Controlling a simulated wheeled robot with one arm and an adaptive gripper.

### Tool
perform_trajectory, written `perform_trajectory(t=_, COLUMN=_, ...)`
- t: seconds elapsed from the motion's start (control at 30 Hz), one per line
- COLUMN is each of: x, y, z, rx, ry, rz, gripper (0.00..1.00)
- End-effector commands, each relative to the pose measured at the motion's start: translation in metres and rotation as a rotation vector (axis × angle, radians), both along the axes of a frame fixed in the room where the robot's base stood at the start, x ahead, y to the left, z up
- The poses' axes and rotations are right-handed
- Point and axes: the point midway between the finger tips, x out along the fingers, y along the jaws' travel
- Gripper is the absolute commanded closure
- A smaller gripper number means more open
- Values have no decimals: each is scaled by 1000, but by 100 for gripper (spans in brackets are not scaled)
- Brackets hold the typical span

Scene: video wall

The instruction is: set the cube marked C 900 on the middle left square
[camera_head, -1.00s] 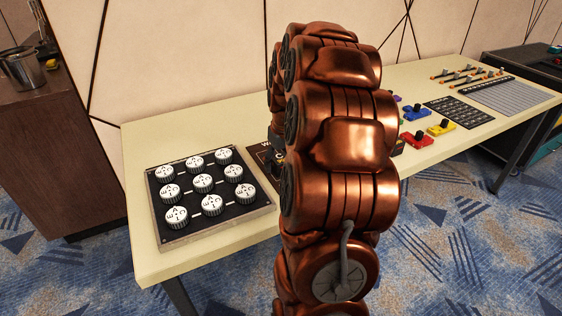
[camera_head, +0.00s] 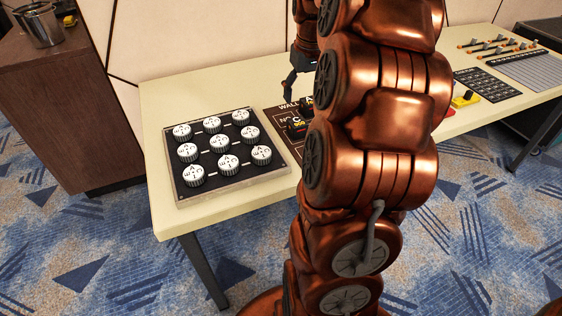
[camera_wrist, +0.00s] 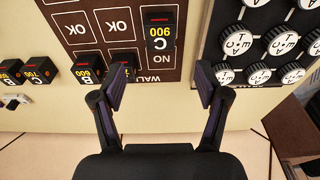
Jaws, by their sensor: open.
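The cube marked C 900 (camera_wrist: 160,32) is black with yellow lettering and a red strip. It stands on the dark board with OK and NO squares (camera_wrist: 97,50), beside a NO label. In the head view the cube (camera_head: 297,128) shows left of my arm, on the partly hidden board (camera_head: 272,115). My gripper (camera_wrist: 160,86) is open and empty. In the wrist view its fingers spread either side of the cube's line, apart from it. In the head view one finger (camera_head: 288,86) shows behind the cubes. I cannot tell which square is the middle left one.
A panel of white dials (camera_head: 186,190) lies left of the board. Bare table (camera_head: 165,98) lies behind the panel.

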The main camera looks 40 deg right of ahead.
Motion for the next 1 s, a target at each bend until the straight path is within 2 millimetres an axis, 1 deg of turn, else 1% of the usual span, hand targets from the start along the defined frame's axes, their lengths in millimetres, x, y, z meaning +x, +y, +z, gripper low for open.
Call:
perform_trajectory(t=0.07, x=0, y=3, z=-1, rx=1, ry=2, rz=3, gripper=26)
perform_trajectory(t=0.17, x=1, y=20, z=-3, rx=9, ry=12, rz=24, gripper=26)
perform_trajectory(t=0.27, x=-1, y=57, z=-8, rx=26, ry=35, rz=63, gripper=26)
perform_trajectory(t=0.3, x=-3, y=76, z=-11, rx=33, ry=46, rz=83, gripper=26)
perform_trajectory(t=0.37, x=-9, y=107, z=-18, rx=47, ry=73, rz=114, gripper=26)
perform_trajectory(t=0.4, x=-15, y=127, z=-21, rx=52, ry=88, rz=135, gripper=26)
perform_trajectory(t=0.43, x=-21, y=142, z=-24, rx=57, ry=101, rz=151, gripper=26)
perform_trajectory(t=0.47, x=-27, y=157, z=-29, rx=63, ry=117, rz=166, gripper=26)
perform_trajectory(t=0.5, x=-36, y=176, z=-33, rx=69, ry=135, rz=184, gripper=26)
perform_trajectory(t=0.57, x=-53, y=204, z=-41, rx=76, ry=165, rz=212, gripper=26)
perform_trajectory(t=0.6, x=-65, y=220, z=-46, rx=78, ry=186, rz=228, gripper=26)
perform_trajectory(t=0.67, x=-85, y=243, z=-55, rx=80, ry=217, rz=250, gripper=26)
perform_trajectory(t=0.7, x=-99, y=256, z=-60, rx=82, ry=236, rz=266, gripper=26)
perform_trajectory(t=0.77, x=-121, y=274, z=-69, rx=82, ry=268, rz=285, gripper=26)
perform_trajectory(t=0.8, x=-136, y=284, z=-75, rx=80, ry=287, rz=296, gripper=26)
perform_trajectory(t=0.83, x=-147, y=291, z=-79, rx=79, ry=302, rz=303, gripper=26)
perform_trajectory(t=0.9, x=-170, y=302, z=-88, rx=76, ry=331, rz=315, gripper=26)
perform_trajectory(t=1.0, x=-196, y=312, z=-97, rx=70, ry=362, rz=326, gripper=26)
